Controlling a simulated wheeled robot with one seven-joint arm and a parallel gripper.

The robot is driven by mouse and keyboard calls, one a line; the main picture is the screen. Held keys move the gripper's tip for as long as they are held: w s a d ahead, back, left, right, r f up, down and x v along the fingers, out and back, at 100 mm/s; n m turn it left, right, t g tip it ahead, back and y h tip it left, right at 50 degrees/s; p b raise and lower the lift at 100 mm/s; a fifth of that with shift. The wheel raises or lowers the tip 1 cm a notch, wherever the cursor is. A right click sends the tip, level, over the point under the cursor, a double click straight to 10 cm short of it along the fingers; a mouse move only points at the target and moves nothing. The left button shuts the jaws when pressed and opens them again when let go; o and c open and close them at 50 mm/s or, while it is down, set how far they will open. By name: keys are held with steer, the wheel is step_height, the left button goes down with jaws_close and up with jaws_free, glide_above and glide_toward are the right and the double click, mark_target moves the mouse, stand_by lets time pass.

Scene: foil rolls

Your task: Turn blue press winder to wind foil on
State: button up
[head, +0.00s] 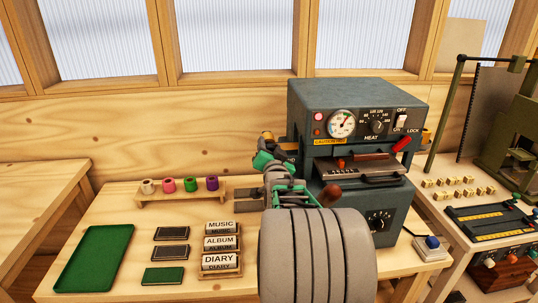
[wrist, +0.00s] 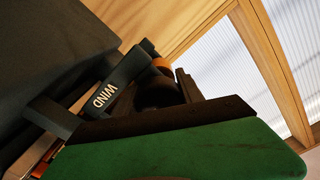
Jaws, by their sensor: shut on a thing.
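The blue-grey press (head: 350,98) stands at the right end of the bench, with a dial, a HEAT knob and a switch on its front. Its winder is at the left side, mostly hidden behind my arm in the head view. In the wrist view, the winder's dark crank arm (wrist: 112,90), marked WIND, slants up to the right from the press side. A dark rounded knob (wrist: 157,94) shows beside it, partly covered by my gripper. My gripper (head: 268,150) is beside the press's left side, shut on the winder knob. Its dark finger and green housing fill the lower wrist view.
Left of the press are a rack of coloured foil rolls (head: 180,194), a green tray (head: 95,258), dark pads and blocks marked MUSIC, ALBUM and DIARY (head: 221,262). A red-brown handle (head: 330,194) juts from the press front. A wooden wall stands close behind.

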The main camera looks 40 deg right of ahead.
steer(key=shift+m, duration=0.4)
